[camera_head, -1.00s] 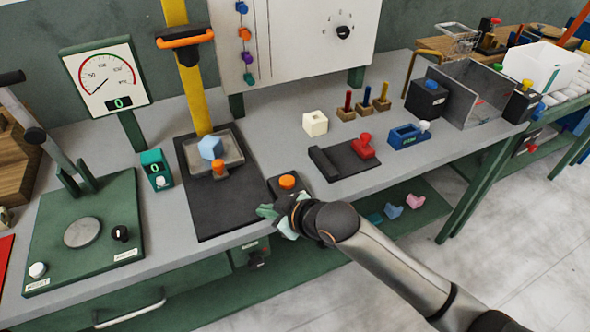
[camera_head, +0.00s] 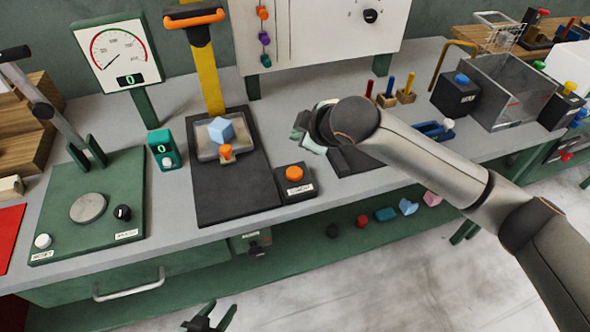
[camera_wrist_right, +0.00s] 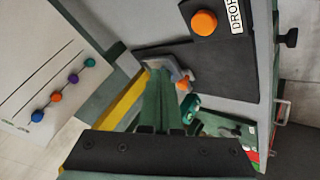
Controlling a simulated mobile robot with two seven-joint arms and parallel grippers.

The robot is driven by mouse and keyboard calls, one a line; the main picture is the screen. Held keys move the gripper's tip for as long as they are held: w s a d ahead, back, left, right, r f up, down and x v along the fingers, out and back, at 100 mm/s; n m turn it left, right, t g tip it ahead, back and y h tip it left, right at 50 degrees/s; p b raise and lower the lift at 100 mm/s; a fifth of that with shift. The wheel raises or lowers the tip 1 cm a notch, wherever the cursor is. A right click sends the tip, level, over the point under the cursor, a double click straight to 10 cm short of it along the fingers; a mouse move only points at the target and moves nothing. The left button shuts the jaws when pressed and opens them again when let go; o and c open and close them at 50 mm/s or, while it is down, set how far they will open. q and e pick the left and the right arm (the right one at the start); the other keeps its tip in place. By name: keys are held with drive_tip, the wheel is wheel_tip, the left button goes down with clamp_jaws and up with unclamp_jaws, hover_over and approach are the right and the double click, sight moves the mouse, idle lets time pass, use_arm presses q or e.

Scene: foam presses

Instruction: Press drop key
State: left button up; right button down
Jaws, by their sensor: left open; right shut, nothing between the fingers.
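The drop key is a dark box (camera_head: 297,188) with an orange button (camera_head: 294,173) on top, at the bench's front edge in the head view. In the right wrist view its orange button (camera_wrist_right: 204,22) and DROP label (camera_wrist_right: 237,15) show at the top. My right gripper (camera_head: 303,137) is shut and empty, above and behind the key in the head view, apart from it. Its green fingers (camera_wrist_right: 165,75) show together in the wrist view. My left gripper (camera_head: 208,318) is open at the bottom edge, in front of the bench and low in the picture.
Left of the key stands a black press base (camera_head: 235,195) with a yellow column (camera_head: 209,80) and a light blue block (camera_head: 221,129) on its tray. A teal counter box (camera_head: 163,150) and a dial gauge (camera_head: 118,55) stand further left. My right arm covers part of the bench on the right.

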drive_tip(key=b, duration=0.7)
hover_over(298, 175)
wheel_tip(298, 175, down, 7)
drive_tip(key=shift+r, duration=0.1)
drive_tip(key=shift+f+b, duration=0.3)
drive_tip(key=shift+f, duration=0.7)
drive_tip(key=shift+f, duration=0.2)
idle(0.8)
drive_tip(key=shift+f+p, duration=0.15)
drive_tip(key=shift+p, duration=0.15)
